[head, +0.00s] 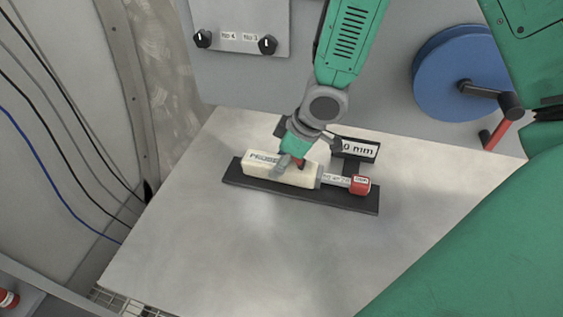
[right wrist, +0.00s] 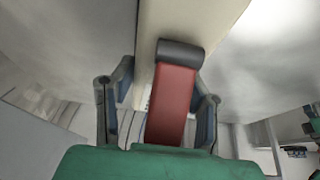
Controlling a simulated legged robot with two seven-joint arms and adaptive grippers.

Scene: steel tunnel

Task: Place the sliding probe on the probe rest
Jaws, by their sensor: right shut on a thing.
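The sliding probe (head: 259,168) is a cream block lettered "PROBE". It appears to lie along a long black base (head: 340,201) on the metal table, probably the probe rest. A labelled strip runs right from the block to a small red end piece (head: 361,185). My right gripper (head: 290,165) is at the top of the block. In the right wrist view its fingers (right wrist: 160,105) flank a red handle (right wrist: 172,105) with a dark collar, against the cream block (right wrist: 185,25). The gripper is shut on this handle. Whether the block touches the base everywhere is hidden. My left gripper does not show.
A black sign reading "0 mm" (head: 358,149) stands just behind the base. A blue wheel with a crank (head: 448,75) and a knob panel (head: 238,30) are on the back wall. Cables (head: 60,150) hang at left. The table front (head: 230,260) is clear.

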